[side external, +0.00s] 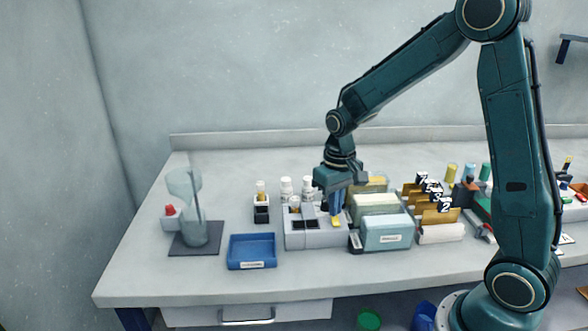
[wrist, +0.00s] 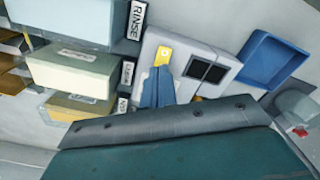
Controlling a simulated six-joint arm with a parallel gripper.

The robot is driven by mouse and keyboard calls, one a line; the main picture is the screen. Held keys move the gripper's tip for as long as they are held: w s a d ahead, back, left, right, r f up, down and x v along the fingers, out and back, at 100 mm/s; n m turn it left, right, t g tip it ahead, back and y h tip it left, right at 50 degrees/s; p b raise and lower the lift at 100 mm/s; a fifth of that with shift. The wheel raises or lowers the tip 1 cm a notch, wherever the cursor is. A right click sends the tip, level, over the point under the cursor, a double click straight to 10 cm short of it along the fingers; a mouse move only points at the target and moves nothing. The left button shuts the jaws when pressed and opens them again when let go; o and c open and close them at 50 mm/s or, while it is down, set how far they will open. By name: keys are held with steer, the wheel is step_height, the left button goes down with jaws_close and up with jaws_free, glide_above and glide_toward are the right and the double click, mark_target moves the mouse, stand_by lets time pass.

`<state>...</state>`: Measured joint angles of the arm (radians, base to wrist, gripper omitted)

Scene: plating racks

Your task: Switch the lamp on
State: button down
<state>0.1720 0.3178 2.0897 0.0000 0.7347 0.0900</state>
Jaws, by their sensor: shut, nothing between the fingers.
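My gripper (side external: 337,212) is shut and empty, pointing down over the right part of a light grey block (side external: 318,240). In the wrist view its blue fingers (wrist: 160,72) are together, close to a yellow plate (wrist: 163,54) with a small round mark on the block. I cannot tell whether they touch it. The yellow plate also shows in the side view (side external: 336,222). Two dark windows (wrist: 207,69) lie beside it. No lamp is clearly recognisable. A pale grey stand-like thing (side external: 194,232) is at the far left, beside a small box with a red knob (side external: 170,210).
A blue tray (side external: 252,264) lies left of the block. Several bottles (side external: 286,189) stand behind it. Lidded boxes (side external: 388,236) and numbered card racks (side external: 440,216) crowd the right. The front strip of the table is clear.

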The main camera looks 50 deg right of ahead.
mark_target(336, 218)
steer(key=shift+f, duration=0.5)
stand_by(0.5)
steer(key=shift+r, duration=0.15)
steer(key=shift+r, duration=3.35)
steer(key=s+a+r+n+t, duration=0.1)
steer(key=s+a+r+t, duration=0.1)
steer(key=s+r, duration=0.3)
steer(key=s+a+r+n+t, duration=0.2)
steer(key=s+a+r+t, duration=0.1)
steer(key=s, duration=1.1)
steer(key=shift+a+r+t, duration=0.3)
steer(key=shift+a+r, duration=0.4)
steer(key=shift+r, duration=0.2)
